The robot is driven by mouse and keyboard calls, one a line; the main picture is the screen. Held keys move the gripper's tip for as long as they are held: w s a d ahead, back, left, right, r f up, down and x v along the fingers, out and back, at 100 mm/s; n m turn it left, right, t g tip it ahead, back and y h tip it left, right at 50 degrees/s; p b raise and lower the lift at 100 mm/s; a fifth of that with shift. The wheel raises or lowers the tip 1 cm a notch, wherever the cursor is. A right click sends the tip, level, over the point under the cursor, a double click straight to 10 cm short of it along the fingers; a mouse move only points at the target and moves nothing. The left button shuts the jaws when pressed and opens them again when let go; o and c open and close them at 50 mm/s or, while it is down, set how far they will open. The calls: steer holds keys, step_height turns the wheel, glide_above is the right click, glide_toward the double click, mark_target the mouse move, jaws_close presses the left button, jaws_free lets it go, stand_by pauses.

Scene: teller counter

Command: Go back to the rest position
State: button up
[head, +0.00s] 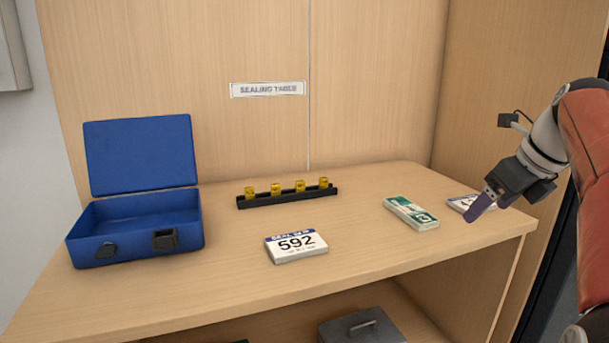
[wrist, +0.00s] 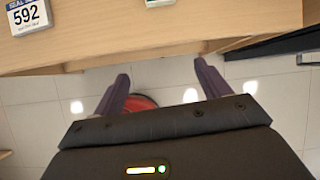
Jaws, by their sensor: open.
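My gripper (head: 492,203) is at the right end of the counter in the head view, held above its front right edge. In the wrist view my gripper (wrist: 160,82) shows two purple fingers spread apart with nothing between them. Below them are the tiled floor and part of something red and round. The arm comes in from the right side of the head view. The fingers partly cover a small white block (head: 463,203) at the right end of the counter.
The wooden counter (head: 350,262) holds an open blue cash box (head: 137,240), a black rack (head: 290,197) with several yellow pieces, a white 592 block (head: 296,246) and a green-and-white bundle (head: 411,213). A grey lidded box (head: 362,329) sits on the shelf below.

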steer(key=s+a+f+n+h, duration=0.1)
steer(key=s+a+f+n, duration=0.7)
steer(key=n, duration=0.7)
steer(key=s+a+f+n+h, duration=0.1)
steer(key=s+a+f+n, duration=0.8)
steer(key=n, duration=0.7)
step_height(320, 180, down, 3)
steer(key=s, duration=0.2)
steer(key=shift+s+a, duration=0.15)
steer(key=shift+s, duration=0.25)
